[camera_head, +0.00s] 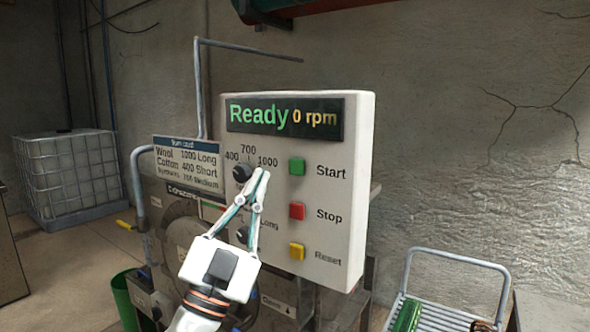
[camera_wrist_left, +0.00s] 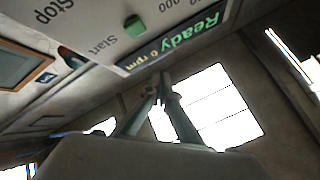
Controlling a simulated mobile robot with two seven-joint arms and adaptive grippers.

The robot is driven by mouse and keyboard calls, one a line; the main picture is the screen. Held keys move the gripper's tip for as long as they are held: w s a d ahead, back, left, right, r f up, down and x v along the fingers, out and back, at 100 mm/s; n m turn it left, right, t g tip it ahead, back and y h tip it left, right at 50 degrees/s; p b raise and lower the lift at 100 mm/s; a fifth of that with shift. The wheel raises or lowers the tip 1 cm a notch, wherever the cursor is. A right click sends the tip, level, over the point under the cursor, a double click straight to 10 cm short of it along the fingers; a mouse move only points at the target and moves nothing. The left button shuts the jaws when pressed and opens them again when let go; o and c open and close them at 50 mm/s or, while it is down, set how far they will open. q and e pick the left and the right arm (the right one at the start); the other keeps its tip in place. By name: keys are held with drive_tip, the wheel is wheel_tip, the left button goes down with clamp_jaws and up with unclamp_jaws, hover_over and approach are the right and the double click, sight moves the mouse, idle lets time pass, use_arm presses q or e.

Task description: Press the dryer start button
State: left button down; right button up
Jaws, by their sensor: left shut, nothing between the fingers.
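The green Start button (camera_head: 297,165) is on the white control panel (camera_head: 345,130), just left of the word Start. It also shows in the left wrist view (camera_wrist_left: 134,25). The display (camera_head: 285,116) reads "Ready 0 rpm". My left gripper (camera_head: 262,173) is shut and empty, its fingertips in front of the panel between the black speed dial (camera_head: 242,173) and the green button. In the left wrist view its fingertips (camera_wrist_left: 161,84) appear below the display, apart from the button. The gap between fingertips and panel is hard to judge. My right gripper is not in view.
The red Stop button (camera_head: 297,211) and yellow Reset button (camera_head: 297,252) sit below Start. A program card (camera_head: 188,165) adjoins the panel's left edge. A bent grey pipe (camera_head: 198,90) rises behind it. A slatted metal rack (camera_head: 440,316) stands at lower right.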

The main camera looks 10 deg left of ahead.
sight(297, 167)
use_arm(q)
drive_tip(key=shift+w+d+b, duration=0.3)
drive_tip(key=shift+w+d, duration=0.15)
drive_tip(key=shift+w, duration=0.75)
drive_tip(key=shift+w+d+b, duration=0.35)
drive_tip(key=shift+w+d, duration=0.05)
drive_tip(key=shift+w, duration=0.75)
drive_tip(key=shift+w+d+b, duration=0.3)
drive_tip(key=shift+w+d, duration=0.15)
drive_tip(key=shift+w, duration=0.75)
drive_tip(key=shift+w, duration=0.1)
drive_tip(key=shift+w+d, duration=0.15)
drive_tip(key=shift+w, duration=0.15)
